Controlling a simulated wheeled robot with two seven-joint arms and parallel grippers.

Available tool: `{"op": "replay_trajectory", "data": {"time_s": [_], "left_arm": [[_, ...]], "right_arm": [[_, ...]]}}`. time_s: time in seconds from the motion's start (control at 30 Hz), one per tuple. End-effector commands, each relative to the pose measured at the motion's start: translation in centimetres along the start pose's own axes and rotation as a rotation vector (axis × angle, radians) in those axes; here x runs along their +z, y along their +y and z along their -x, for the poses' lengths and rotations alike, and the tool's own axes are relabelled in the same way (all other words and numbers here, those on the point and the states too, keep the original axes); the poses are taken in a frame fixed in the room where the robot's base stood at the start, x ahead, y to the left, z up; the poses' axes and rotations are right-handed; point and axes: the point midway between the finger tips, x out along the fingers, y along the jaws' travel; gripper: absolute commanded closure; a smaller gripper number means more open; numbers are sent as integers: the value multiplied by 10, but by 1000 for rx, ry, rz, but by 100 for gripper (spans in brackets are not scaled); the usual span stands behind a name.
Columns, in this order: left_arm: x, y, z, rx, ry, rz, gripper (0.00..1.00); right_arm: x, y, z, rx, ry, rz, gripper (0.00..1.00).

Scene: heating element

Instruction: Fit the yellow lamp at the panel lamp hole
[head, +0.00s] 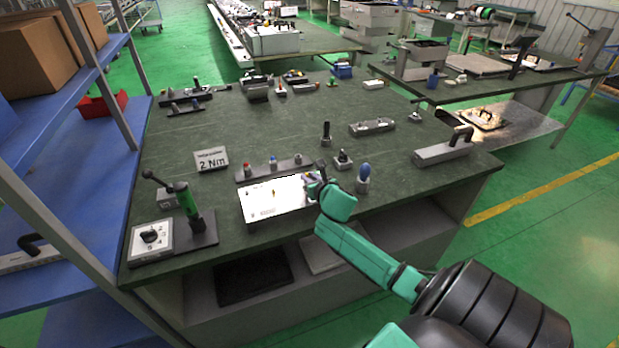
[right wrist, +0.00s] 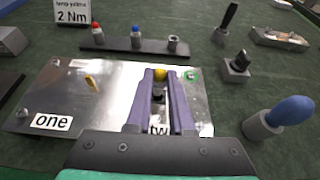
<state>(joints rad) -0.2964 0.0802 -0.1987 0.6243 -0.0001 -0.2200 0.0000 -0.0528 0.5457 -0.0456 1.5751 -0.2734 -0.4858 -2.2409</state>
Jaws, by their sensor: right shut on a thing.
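My right gripper (head: 318,180) is over the right part of the shiny metal panel (head: 262,202). In the right wrist view its two purple-grey fingers (right wrist: 160,85) are shut on the yellow lamp (right wrist: 160,74), whose rounded yellow top shows between the fingertips. The panel (right wrist: 60,95) carries a yellow upright piece (right wrist: 92,82) at left, a label "one" (right wrist: 52,122) and a label partly hidden by the fingers. A green round mark (right wrist: 193,75) shows at its far right corner. I cannot make out the lamp hole or whether the lamp touches the panel. My left gripper is not in view.
Behind the panel a dark rack (right wrist: 115,45) holds a red lamp (right wrist: 96,29), a blue lamp (right wrist: 136,32) and an empty-looking socket (right wrist: 174,42). A blue-handled tool (head: 363,172) stands at right. A green-handled tool (head: 187,200) stands at left. A "2 Nm" sign (head: 211,160) is behind.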

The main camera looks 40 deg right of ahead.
Motion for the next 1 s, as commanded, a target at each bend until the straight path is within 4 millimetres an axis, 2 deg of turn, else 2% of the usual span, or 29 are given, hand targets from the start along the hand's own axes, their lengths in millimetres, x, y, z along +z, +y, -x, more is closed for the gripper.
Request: {"op": "replay_trajectory", "data": {"time_s": [1.0], "left_arm": [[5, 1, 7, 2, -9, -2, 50]], "right_arm": [[2, 0, 1, -1, 0, 2, 100]]}}
